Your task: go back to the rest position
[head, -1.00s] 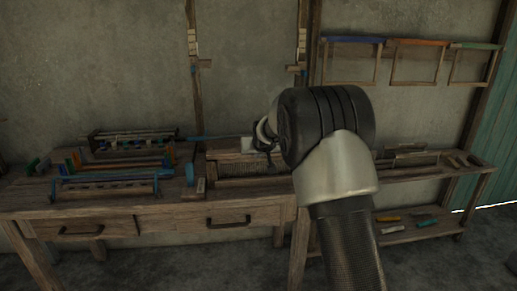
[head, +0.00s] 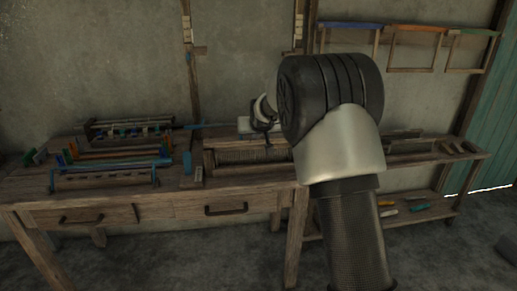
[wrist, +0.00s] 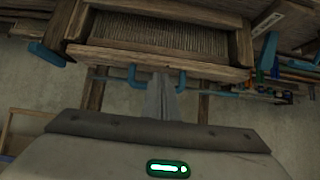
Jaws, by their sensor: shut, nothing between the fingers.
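My gripper (wrist: 168,82) shows in the wrist view as narrow grey fingers closed together with nothing between them. They point toward the front beam of a wooden handloom (wrist: 160,55), which shows with its reed-like panel at the top of that view. Whether the fingertips touch the beam I cannot tell, but I see no grip on it. In the head view my arm's large black joint hides most of the wrist, and the fingers are hard to make out. The loom's slatted panel (head: 250,156) sits on the bench left of my arm.
A wooden workbench (head: 150,207) with two drawers spans the left and middle. Racks with blue, green and orange pieces (head: 118,152) stand on its left. Coloured frames (head: 405,50) hang on the wall at right. A low shelf (head: 400,215) holds small coloured pieces. Floor in front is clear.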

